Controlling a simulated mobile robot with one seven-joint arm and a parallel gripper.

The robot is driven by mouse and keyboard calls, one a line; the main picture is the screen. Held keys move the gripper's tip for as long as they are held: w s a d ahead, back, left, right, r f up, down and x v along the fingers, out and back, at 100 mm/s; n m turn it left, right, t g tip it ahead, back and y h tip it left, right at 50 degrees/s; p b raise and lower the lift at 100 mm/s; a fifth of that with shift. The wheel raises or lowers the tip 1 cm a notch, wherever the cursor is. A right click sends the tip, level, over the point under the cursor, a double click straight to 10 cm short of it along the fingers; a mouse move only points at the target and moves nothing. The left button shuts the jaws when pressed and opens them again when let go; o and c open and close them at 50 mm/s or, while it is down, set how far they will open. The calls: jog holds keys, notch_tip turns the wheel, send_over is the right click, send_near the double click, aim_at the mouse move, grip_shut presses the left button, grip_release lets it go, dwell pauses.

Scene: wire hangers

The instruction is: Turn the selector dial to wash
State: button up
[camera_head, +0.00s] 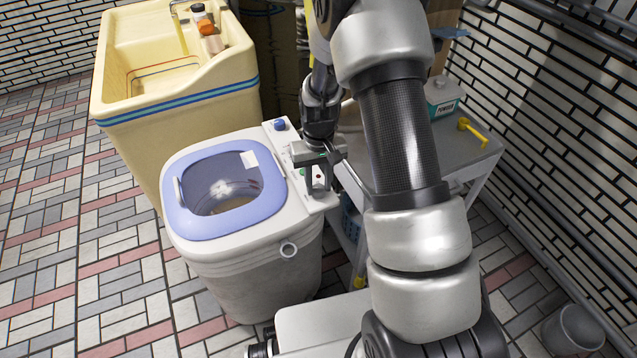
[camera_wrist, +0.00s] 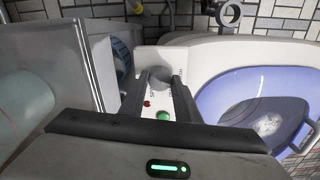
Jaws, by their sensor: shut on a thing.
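The washing machine (camera_head: 240,262) is a white tub with a blue-rimmed, see-through lid (camera_head: 185,214). Its narrow control panel (camera_head: 276,143) runs along the right side. In the wrist view, a round grey selector dial (camera_wrist: 159,84) sits on the panel with small lettering around it, partly hidden and too blurred to read surely. My gripper (camera_head: 318,186) is over the near end of the panel, pointing down. In the wrist view, my gripper's fingers (camera_wrist: 159,78) stand on either side of the dial and are shut on it. The dial's pointer direction cannot be told.
A blue knob (camera_head: 279,125) is at the panel's far end. A green button (camera_wrist: 162,115) and a red one (camera_wrist: 147,103) lie beside the dial. A cream sink (camera_head: 180,110) stands behind the washer. A grey cart (camera_head: 470,152) with a bottle (camera_head: 442,95) stands close on the right.

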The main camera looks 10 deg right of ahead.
aim_at(319, 188)
jog(key=shift+n, duration=2)
jog(key=o, duration=1)
jog(key=shift+o, duration=0.2)
jog(key=shift+r, duration=0.1)
notch_tip(319, 188, up, 17)
jog(key=p, duration=0.4)
jog(key=shift+r, duration=0.15)
